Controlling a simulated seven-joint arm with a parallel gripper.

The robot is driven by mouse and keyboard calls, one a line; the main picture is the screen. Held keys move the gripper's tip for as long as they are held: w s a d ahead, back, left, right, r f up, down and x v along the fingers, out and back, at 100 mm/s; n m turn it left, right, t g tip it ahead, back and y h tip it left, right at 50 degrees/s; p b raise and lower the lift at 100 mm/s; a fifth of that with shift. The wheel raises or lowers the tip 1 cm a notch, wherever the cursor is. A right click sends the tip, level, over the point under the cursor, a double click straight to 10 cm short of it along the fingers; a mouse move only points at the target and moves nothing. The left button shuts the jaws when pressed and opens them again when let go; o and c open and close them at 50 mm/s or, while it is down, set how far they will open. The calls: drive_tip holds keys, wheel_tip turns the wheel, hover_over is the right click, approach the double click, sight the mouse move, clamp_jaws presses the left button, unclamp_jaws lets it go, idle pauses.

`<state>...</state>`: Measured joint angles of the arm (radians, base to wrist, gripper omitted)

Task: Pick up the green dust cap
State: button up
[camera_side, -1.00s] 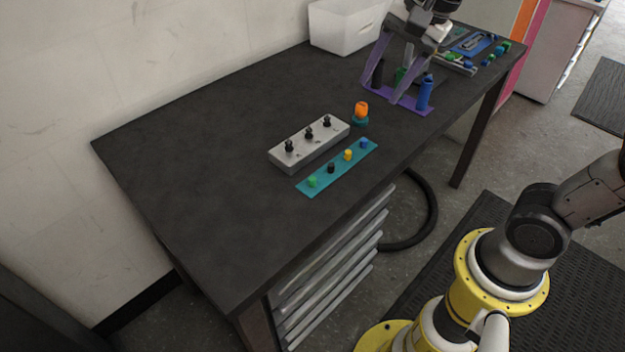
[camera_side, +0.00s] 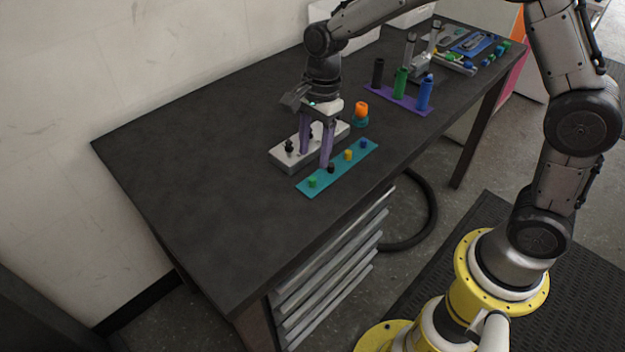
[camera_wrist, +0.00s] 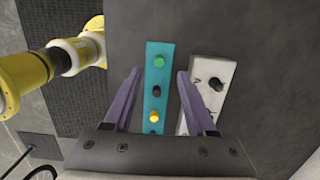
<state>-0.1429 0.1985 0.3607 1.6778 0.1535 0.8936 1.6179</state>
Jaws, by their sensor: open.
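The green dust cap (camera_side: 312,182) sits at the near left end of the teal strip (camera_side: 345,172) on the dark table. In the wrist view the green dust cap (camera_wrist: 159,62) is at the top of the teal strip (camera_wrist: 152,113), with a black cap (camera_wrist: 156,91) and a yellow cap (camera_wrist: 154,115) below it. My gripper (camera_side: 314,160) is open and empty, pointing down above the strip and the grey block. In the wrist view its purple fingers (camera_wrist: 160,80) stand on either side of the strip, and the green cap lies a little beyond the tips.
A grey block (camera_side: 290,165) with black valve-like pegs stands beside the strip. An orange-topped piece (camera_side: 361,110) is behind. A purple base (camera_side: 398,103) holds black, green and blue cylinders. A white bin and trays are farther back. The table's left side is clear.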

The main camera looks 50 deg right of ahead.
sight(313, 178)
drive_tip(key=shift+a+f, duration=0.2)
drive_tip(key=shift+f, duration=3.15)
drive_tip(key=shift+c, duration=0.4)
clamp_jaws()
